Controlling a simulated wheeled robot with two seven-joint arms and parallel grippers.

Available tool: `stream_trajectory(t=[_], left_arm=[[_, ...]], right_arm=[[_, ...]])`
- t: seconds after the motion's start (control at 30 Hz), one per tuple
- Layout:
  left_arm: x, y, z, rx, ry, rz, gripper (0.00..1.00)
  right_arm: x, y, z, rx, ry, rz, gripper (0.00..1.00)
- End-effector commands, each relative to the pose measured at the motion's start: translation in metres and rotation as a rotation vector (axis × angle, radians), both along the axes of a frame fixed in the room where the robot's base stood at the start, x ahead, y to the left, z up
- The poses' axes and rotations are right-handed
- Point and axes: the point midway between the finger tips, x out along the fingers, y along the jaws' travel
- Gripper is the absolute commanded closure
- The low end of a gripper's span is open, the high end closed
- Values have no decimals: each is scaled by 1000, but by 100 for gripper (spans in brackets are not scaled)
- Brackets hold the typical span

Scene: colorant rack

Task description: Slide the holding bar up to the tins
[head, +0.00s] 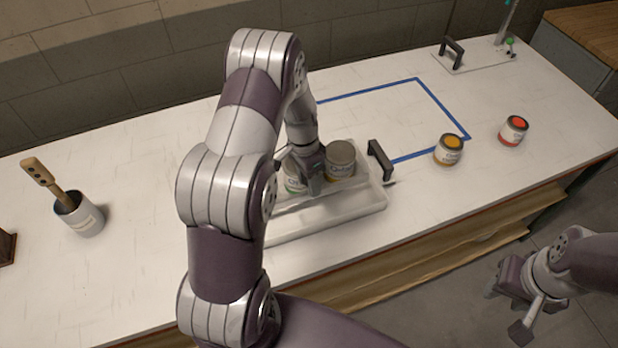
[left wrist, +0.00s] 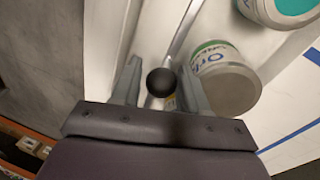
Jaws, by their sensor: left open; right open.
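A white rack (head: 335,222) holds tins on the table. A tin with a grey lid (head: 341,155) stands in it, and a tin with a green-edged label (head: 292,176) is partly hidden by my left gripper (head: 312,184). In the left wrist view my left gripper (left wrist: 161,90) is open, its fingers on either side of a round black knob (left wrist: 161,80); contact cannot be told. The pale holding bar (left wrist: 183,32) runs away from the knob, beside a tin (left wrist: 226,80). My right gripper (head: 515,298) is open and empty, off the table's front edge.
An orange tin (head: 450,149) and a red tin (head: 514,130) stand to the right. Blue tape (head: 430,92) outlines a rectangle behind the rack. A black handle (head: 380,160) rises at the rack's right end. A pot with a brush (head: 80,215) stands left.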

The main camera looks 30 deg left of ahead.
Motion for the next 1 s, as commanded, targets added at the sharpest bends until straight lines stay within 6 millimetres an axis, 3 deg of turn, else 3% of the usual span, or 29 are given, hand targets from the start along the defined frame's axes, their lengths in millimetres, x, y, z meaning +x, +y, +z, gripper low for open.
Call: stream_trajectory(t=[0.67,0.77,1.0], left_arm=[[2,1,5,0,-4,1,44],[4,4,20,1,-8,1,44],[9,13,88,4,-8,1,44]], right_arm=[[0,0,-1,0,0,0,57],[0,0,-8,0,0,0,57],[0,0,-17,0,0,0,57]])
